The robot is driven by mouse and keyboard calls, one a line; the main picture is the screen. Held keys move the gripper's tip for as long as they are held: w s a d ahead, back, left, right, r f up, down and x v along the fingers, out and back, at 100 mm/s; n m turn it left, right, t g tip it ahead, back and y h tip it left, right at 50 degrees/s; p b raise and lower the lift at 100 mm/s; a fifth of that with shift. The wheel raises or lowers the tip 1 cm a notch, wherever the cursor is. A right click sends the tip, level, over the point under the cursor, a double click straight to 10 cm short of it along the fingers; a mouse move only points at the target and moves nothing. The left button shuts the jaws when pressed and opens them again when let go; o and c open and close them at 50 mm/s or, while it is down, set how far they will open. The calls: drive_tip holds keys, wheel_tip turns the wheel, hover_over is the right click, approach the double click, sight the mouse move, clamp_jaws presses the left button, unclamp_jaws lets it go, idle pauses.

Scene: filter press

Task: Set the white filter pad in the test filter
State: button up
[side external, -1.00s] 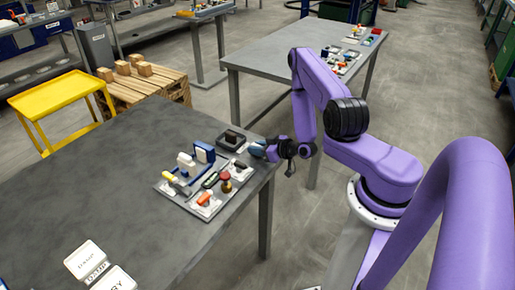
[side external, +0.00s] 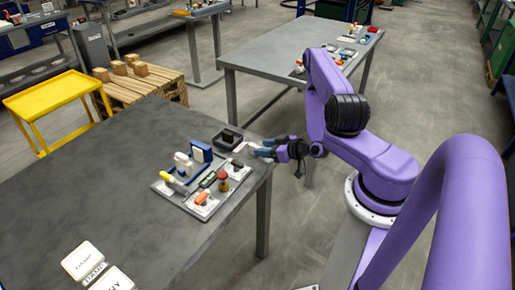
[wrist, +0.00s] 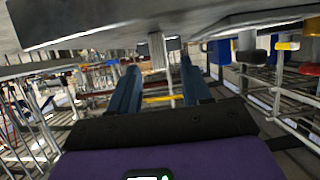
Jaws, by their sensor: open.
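My gripper (side external: 262,148) is open at the right edge of the near table, close to the kit tray's far right corner. In the wrist view my two blue fingers (wrist: 160,78) stand apart, with no object clearly held between them. A blue and white upright device (side external: 190,160), which may be the test filter, stands on the grey kit tray (side external: 208,211). A small pale piece (side external: 240,147) lies near my fingertips; I cannot tell whether it is the white filter pad. No pad is clear in the wrist view.
A black block (side external: 227,138) stands behind the tray. A red-brown knob (side external: 222,182), an orange piece (side external: 201,198) and a yellow piece (side external: 171,178) are on the tray. White labelled cards (side external: 83,262) lie at the front. The table's left half is clear.

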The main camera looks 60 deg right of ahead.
drive_tip(key=shift+o, duration=0.7)
drive_tip(key=shift+v, duration=1)
drive_tip(key=o, duration=0.4)
drive_tip(key=shift+s+r, duration=0.15)
drive_tip(key=shift+s, duration=0.1)
drive_tip(key=shift+o, duration=0.2)
